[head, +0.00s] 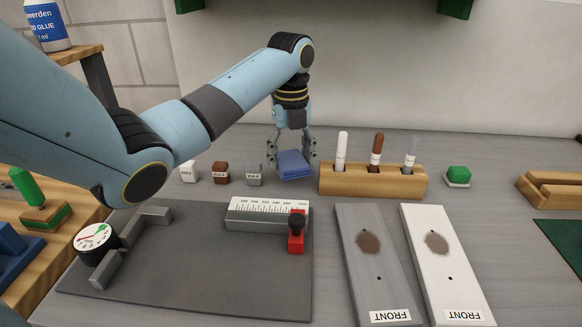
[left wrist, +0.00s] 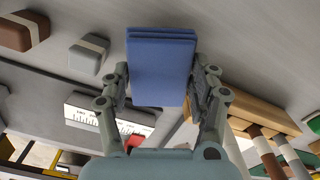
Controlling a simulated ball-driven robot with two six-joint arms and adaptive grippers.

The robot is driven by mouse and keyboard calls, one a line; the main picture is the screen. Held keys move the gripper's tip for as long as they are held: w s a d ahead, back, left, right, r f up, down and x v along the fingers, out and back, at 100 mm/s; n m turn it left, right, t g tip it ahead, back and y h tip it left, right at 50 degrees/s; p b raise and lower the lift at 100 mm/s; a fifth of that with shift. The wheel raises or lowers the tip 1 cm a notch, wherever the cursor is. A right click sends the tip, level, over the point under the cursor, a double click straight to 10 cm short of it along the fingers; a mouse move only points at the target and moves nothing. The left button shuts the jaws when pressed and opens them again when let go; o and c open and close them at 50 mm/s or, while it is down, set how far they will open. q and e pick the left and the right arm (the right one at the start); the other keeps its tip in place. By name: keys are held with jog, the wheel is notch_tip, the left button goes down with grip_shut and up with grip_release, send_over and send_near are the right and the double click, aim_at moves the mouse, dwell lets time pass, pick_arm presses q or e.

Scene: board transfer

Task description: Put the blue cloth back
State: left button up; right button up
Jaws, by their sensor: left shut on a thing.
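The blue cloth (head: 294,165) is a folded blue block between the fingers of my left gripper (head: 293,150), near the back of the grey table. In the left wrist view the cloth (left wrist: 161,70) sits between the two fingers (left wrist: 162,92), which press on its sides. I cannot tell whether the cloth touches the table. It is just left of the wooden marker holder (head: 372,182) and right of a small grey block (head: 254,175). My right gripper is not in view.
White (head: 189,172) and brown (head: 221,173) blocks stand left of the cloth. A green-topped pad (head: 458,176) is right of the holder. A dark mat (head: 190,275) with a ruler block (head: 266,213) and red clamp (head: 296,231) lies in front. Two boards (head: 376,262) (head: 445,262) marked FRONT lie at right.

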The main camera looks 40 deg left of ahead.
aim_at(291, 159)
pick_arm(q)
notch_tip(291, 159, down, 3)
jog(key=shift+f, duration=0.1)
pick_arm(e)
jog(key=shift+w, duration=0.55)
pick_arm(q)
jog(key=shift+s, duration=0.1)
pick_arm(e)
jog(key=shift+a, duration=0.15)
pick_arm(q)
jog(key=o, duration=0.7)
jog(key=shift+f, duration=0.1)
jog(key=shift+o, duration=0.7)
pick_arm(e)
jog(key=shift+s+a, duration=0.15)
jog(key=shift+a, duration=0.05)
